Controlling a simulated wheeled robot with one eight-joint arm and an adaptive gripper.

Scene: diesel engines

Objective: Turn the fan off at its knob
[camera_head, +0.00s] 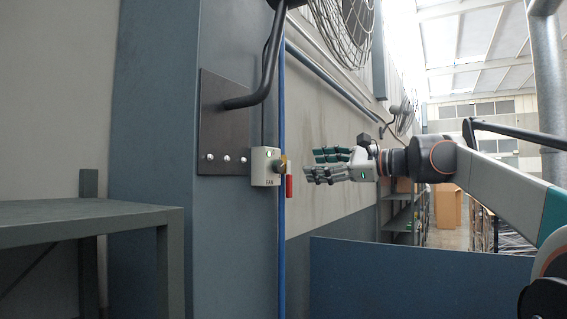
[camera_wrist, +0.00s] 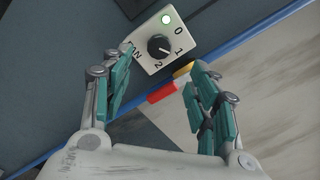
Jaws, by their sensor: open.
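The fan's control box (camera_head: 264,166), a small pale box marked FAN, is fixed to the blue column. In the wrist view, the box face shows a round black knob (camera_wrist: 159,46), the marks 0, 1 and 2, and a lit green lamp (camera_wrist: 165,18). In the wrist view the knob lies ahead, between and beyond the fingers.
A red tag or handle (camera_head: 289,187) hangs beside the box, with a yellow piece by it. A caged fan (camera_head: 345,30) is above on a dark bracket. A blue pipe (camera_head: 282,240) runs down the column. A grey table (camera_head: 80,220) stands left; a blue panel (camera_head: 410,280) is below my arm.

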